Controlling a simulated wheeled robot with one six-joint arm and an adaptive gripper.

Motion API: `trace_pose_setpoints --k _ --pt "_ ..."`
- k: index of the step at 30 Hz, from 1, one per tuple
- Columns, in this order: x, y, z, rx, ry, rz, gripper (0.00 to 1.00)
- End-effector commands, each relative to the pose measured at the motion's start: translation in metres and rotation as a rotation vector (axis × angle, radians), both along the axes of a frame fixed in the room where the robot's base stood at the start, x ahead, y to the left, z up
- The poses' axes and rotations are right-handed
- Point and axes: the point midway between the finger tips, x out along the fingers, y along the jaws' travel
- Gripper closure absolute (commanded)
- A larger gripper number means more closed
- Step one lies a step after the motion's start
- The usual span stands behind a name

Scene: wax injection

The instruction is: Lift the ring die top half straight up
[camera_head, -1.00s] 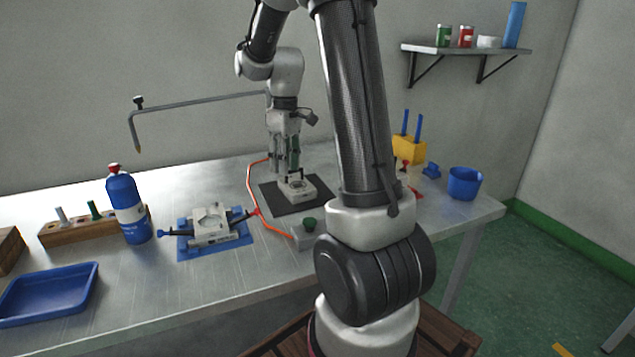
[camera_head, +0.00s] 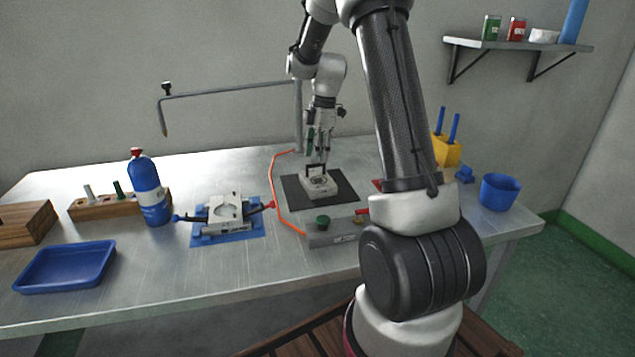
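A pale, block-shaped die (camera_head: 319,188) sits on a dark square mat (camera_head: 343,197) on the steel bench. A ring-like round form shows on its top, and I cannot make out a seam between two halves. My gripper (camera_head: 317,163) points down at the back edge of this block, with its fingertips close to or touching it. The fingers are small and overlap dark parts here, so their gap and any hold on the block cannot be told. A second pale block (camera_head: 226,222) with a round opening lies in a clamp with red and blue handles on a blue plate (camera_head: 250,235).
A bent grey rail (camera_head: 230,91) stands behind my gripper at left. An orange hose (camera_head: 274,190) runs left of the mat to a grey box with a green knob (camera_head: 322,221). A blue bottle (camera_head: 147,190), blue tray (camera_head: 66,266) and blue cup (camera_head: 498,191) stand farther out.

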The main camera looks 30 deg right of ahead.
Motion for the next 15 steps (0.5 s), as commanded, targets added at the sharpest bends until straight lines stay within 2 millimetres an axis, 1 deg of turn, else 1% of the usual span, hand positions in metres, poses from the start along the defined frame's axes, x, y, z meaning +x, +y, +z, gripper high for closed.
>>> trace_pose_setpoints --k 3,7,10,15 --pt "-0.005 0.003 -0.021 0.001 0.004 0.0 0.66" --pt "-0.004 0.006 -0.036 0.001 0.002 0.0 0.66" --pt "-0.004 0.006 -0.041 0.001 0.0 -0.001 0.66" --pt "-0.004 0.006 -0.041 0.001 -0.001 -0.001 0.66"
